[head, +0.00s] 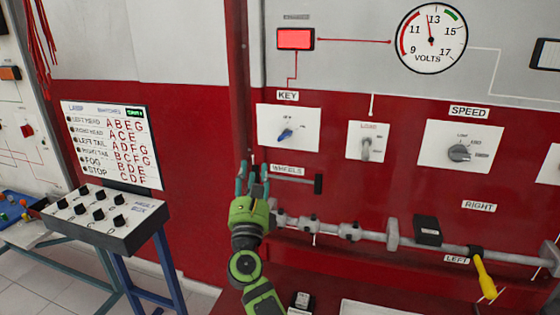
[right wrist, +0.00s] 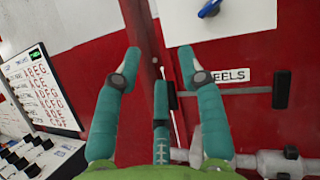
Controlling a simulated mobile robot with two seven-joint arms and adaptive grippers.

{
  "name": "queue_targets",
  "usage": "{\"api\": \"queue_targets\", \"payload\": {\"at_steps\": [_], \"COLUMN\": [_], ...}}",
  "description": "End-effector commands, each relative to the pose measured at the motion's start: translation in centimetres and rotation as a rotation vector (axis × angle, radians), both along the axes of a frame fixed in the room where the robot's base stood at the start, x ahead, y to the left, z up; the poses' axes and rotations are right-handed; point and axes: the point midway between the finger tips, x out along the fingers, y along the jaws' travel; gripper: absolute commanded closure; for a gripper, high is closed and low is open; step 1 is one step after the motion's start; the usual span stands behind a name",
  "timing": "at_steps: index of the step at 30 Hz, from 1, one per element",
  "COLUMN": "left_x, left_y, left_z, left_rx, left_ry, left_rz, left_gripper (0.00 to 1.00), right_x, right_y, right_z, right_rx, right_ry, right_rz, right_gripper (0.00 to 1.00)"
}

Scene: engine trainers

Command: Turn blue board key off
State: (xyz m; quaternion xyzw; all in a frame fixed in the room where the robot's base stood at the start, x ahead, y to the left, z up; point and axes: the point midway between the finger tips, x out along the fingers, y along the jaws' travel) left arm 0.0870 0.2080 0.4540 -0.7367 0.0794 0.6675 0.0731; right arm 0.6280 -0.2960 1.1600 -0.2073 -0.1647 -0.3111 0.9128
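The blue board key (head: 286,134) sits on a white plate (head: 306,126) under the "KEY" label on the red and grey board. Its handle is tilted, running from lower left to upper right. In the right wrist view, part of the blue key (right wrist: 209,9) shows at the top edge. My right gripper (head: 252,172) is below and left of the key, apart from it. Its teal fingers are spread and nothing is between them, as the right wrist view (right wrist: 160,70) also shows. My left gripper is not in view.
A red lit indicator (head: 296,39) and a volts gauge (head: 431,37) are above. A lever switch (head: 367,145) and a speed knob (head: 459,152) are to the right. A horizontal grey shaft (head: 372,236) runs below. A switch box (head: 105,214) stands at left.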

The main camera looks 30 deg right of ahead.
Motion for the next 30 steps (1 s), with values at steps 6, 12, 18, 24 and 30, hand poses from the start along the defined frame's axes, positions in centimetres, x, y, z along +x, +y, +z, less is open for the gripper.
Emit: {"api": "queue_targets", "payload": {"at_steps": [6, 12, 18, 24, 30], "left_x": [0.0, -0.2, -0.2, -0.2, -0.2], "left_y": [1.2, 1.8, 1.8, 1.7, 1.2], "left_z": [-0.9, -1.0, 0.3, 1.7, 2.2], "left_rx": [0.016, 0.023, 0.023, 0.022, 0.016], "left_ry": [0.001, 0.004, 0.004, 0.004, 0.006], "left_rz": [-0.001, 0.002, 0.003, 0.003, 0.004], "left_gripper": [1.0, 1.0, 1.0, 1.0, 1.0], "right_x": [-1.4, -1.2, 0.2, 2.1, 3.3], "right_y": [-5.8, -6.0, -7.5, -9.9, -11.1], "right_z": [5.8, 6.4, 6.7, 6.7, 6.4], "right_rx": [0.884, 1.222, 1.245, 1.241, 1.243], "right_ry": [-0.47, -0.599, -0.605, -0.603, -0.604], "right_rz": [0.031, 0.066, 0.066, 0.065, 0.068], "right_gripper": [0.6, 0.6, 0.6, 0.6, 0.6]}}
